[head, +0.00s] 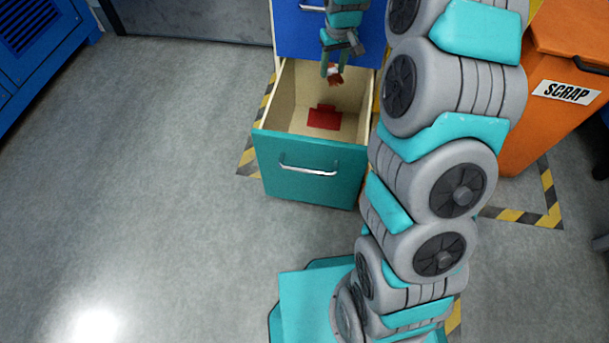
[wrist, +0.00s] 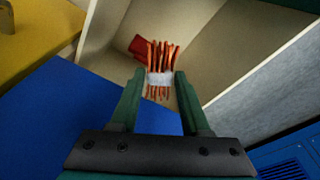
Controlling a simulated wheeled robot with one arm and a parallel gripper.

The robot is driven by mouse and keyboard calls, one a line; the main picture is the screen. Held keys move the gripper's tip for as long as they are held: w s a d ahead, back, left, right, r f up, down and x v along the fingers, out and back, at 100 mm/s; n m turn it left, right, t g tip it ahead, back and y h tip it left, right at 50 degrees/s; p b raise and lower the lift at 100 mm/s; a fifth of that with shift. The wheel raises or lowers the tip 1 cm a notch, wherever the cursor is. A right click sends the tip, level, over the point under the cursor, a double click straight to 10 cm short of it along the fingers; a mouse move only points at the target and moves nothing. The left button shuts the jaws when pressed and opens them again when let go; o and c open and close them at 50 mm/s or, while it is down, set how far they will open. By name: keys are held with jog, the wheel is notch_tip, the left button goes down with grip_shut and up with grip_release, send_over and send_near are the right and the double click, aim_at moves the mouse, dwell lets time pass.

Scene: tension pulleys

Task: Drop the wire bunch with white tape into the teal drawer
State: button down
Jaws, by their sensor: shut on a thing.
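The wire bunch (wrist: 160,72) is a bundle of copper-orange wires with white tape round its middle. My gripper (wrist: 158,82) is shut on it at the tape, with wire ends sticking out on both sides. In the head view the wire bunch (head: 335,76) hangs from my gripper (head: 332,68) over the back part of the open teal drawer (head: 288,151). The drawer is pulled out, with a cream inside and a silver handle. The wire bunch appears apart from the drawer floor; its exact height is hard to tell.
A red object (head: 324,117) lies on the drawer floor. A blue drawer front (head: 300,32) stands above, behind the open drawer. An orange scrap bin (head: 560,95) stands at the right, a blue cabinet (head: 38,50) at upper left. The grey floor at left is clear.

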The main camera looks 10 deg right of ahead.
jog(key=shift+a+f+b, duration=0.15)
jog(key=shift+f+b, duration=0.15)
jog(key=shift+f, duration=1.2)
jog(key=shift+c, duration=1.5)
grip_release()
jog(key=shift+s+a, duration=0.1)
jog(key=shift+r, duration=0.1)
jog(key=r, duration=0.5)
jog(key=s+r, duration=0.1)
jog(key=r, duration=0.1)
jog(key=shift+s+r, duration=0.1)
jog(key=shift+r, duration=0.25)
